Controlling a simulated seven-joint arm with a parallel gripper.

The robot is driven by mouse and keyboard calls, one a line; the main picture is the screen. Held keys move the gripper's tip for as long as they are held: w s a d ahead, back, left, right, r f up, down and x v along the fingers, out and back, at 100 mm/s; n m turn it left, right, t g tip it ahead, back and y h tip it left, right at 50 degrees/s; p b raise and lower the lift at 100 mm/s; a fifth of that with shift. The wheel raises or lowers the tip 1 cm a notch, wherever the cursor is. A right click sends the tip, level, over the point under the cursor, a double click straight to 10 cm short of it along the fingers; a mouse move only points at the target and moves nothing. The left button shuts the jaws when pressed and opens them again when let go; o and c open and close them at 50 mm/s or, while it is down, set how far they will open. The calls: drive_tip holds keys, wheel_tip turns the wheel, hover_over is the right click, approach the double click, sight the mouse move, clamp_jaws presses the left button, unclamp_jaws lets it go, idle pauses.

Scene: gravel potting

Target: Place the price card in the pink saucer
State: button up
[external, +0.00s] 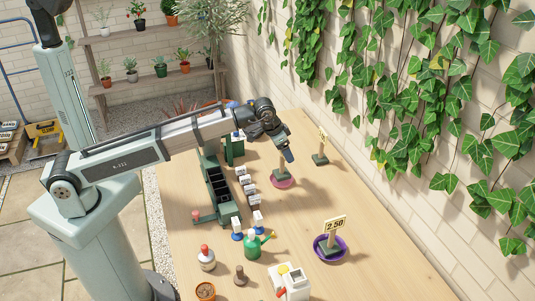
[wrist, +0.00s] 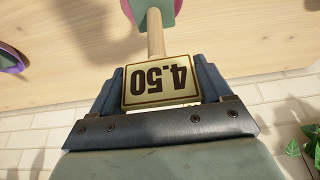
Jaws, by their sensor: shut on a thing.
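My gripper (external: 289,155) is shut on a price card (wrist: 161,82) reading 4.50. In the wrist view the card sits between the two fingers (wrist: 162,70), with its wooden post running down to a green base (wrist: 160,12). The pink saucer (external: 283,183) is on the table directly below my gripper. The card's base appears inside the saucer's rim in the external view; whether it touches the saucer floor I cannot tell. The saucer's rim also shows at the top of the wrist view (wrist: 181,32).
A purple saucer (external: 344,252) holds a card reading 2.50 (external: 335,225). Another card (external: 322,137) stands on the table near the wall, right of the pink saucer. A dark green rack (external: 216,190) and small white-topped items are to the left. A green watering can (external: 253,246) is nearer.

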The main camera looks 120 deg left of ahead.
drive_tip(key=shift+f, duration=0.55)
drive_tip(key=o, duration=1.5)
drive_tip(key=shift+r, duration=0.55)
drive_tip(key=v, duration=1.2)
